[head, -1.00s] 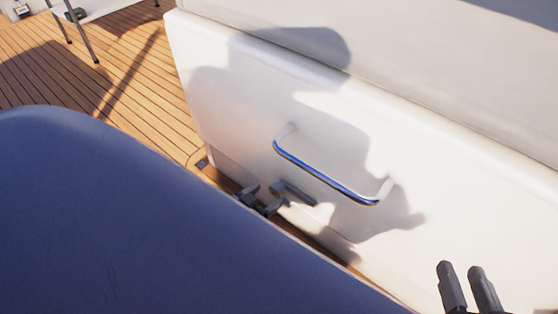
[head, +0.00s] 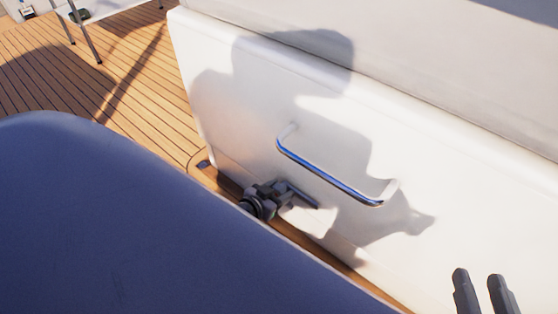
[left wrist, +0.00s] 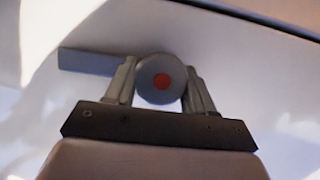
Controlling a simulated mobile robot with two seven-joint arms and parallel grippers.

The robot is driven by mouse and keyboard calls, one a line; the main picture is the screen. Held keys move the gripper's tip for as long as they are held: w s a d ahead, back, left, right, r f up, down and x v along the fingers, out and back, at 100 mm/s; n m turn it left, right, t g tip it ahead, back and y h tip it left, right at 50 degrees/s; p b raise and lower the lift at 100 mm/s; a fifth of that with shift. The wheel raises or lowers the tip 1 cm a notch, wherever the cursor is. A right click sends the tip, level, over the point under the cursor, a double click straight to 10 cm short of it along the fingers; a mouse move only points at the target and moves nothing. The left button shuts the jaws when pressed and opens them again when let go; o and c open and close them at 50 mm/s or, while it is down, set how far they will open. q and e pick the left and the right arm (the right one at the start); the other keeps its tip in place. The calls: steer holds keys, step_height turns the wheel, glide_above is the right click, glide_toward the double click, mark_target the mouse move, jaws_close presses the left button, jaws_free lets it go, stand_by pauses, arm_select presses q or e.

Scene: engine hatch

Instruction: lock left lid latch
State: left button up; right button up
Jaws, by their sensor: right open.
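The left lid latch is a grey round hub with a red dot (left wrist: 162,81) and a flat grey lever (left wrist: 86,61), which points left in the left wrist view. In the head view the lever (head: 303,196) shows low on the white lid, below the chrome handle. My left gripper (head: 275,190) is at the latch, and its fingers (left wrist: 163,88) stand on either side of the hub. Whether both fingers press on it cannot be told. My right gripper (head: 484,286) is open and empty at the lower right, in front of the white panel.
The chrome handle (head: 330,173) juts from the white lid (head: 420,190) above and right of the latch. Wooden deck (head: 140,110) lies to the left, with metal legs (head: 84,35) at the back. A large dark blue surface covers the lower left and hides part of the left arm.

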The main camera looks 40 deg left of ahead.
arm_select(q)
steer(key=shift+m, duration=0.3)
steer(key=shift+d+m+y, duration=0.1)
steer(key=shift+m+y, duration=0.8)
steer(key=shift+m+t+y, duration=0.4)
steer(key=shift+m+y, duration=0.3)
steer(key=shift+m, duration=0.5)
steer(key=o, duration=1)
steer(key=shift+s, duration=0.1)
